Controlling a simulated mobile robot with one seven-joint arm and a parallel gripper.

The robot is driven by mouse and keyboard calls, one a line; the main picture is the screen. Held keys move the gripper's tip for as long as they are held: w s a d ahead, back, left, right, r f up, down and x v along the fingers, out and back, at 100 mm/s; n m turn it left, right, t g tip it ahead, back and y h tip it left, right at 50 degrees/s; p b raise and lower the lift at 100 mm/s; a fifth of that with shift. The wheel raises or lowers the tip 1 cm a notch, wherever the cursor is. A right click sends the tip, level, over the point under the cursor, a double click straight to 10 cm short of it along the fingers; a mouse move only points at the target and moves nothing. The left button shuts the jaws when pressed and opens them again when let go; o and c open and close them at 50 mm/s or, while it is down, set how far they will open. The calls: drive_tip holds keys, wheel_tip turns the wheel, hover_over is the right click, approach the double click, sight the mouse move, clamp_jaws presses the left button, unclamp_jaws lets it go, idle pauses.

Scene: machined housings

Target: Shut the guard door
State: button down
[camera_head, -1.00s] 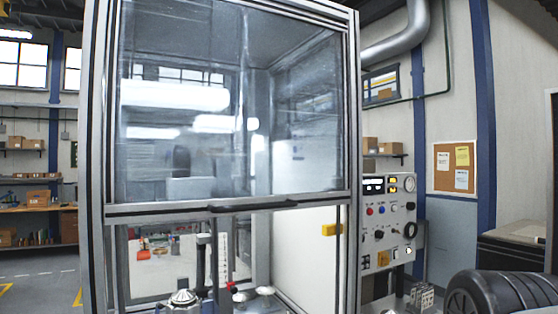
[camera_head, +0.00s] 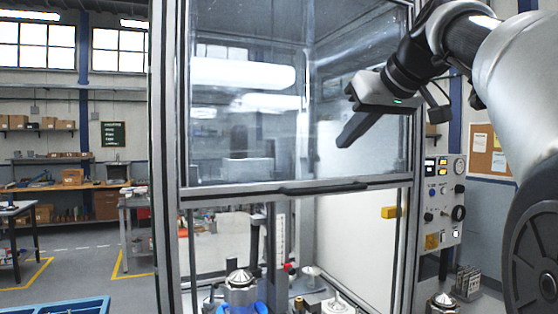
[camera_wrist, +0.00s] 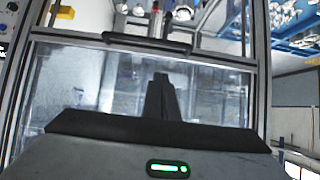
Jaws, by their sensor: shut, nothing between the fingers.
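The guard door (camera_head: 250,130) is a clear, vertically sliding panel in a metal frame. It stands raised, with an open gap below its bottom rail. A dark bar handle (camera_head: 325,187) runs along that rail; in the wrist view, the handle (camera_wrist: 147,43) shows near the top, with the picture upside down. My gripper (camera_head: 342,144) is in front of the panel, above the handle, its fingers together and pointing down to the left. In the wrist view, the closed fingers (camera_wrist: 160,82) lie over the panel, apart from the handle. I cannot tell whether they touch the panel.
Inside the enclosure, a machined housing (camera_head: 240,288) and fixtures show below the door. A control panel (camera_head: 443,205) with knobs stands to the right. A blue tray (camera_head: 60,308) is at lower left. The floor left of the enclosure is partly open.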

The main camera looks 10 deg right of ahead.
drive_tip(key=s+f+x, duration=0.1)
drive_tip(key=f+x, duration=0.1)
drive_tip(key=x, duration=1)
drive_tip(key=shift+s+d+f, duration=0.2)
drive_tip(key=shift+d+f, duration=0.05)
drive_tip(key=shift+d, duration=0.05)
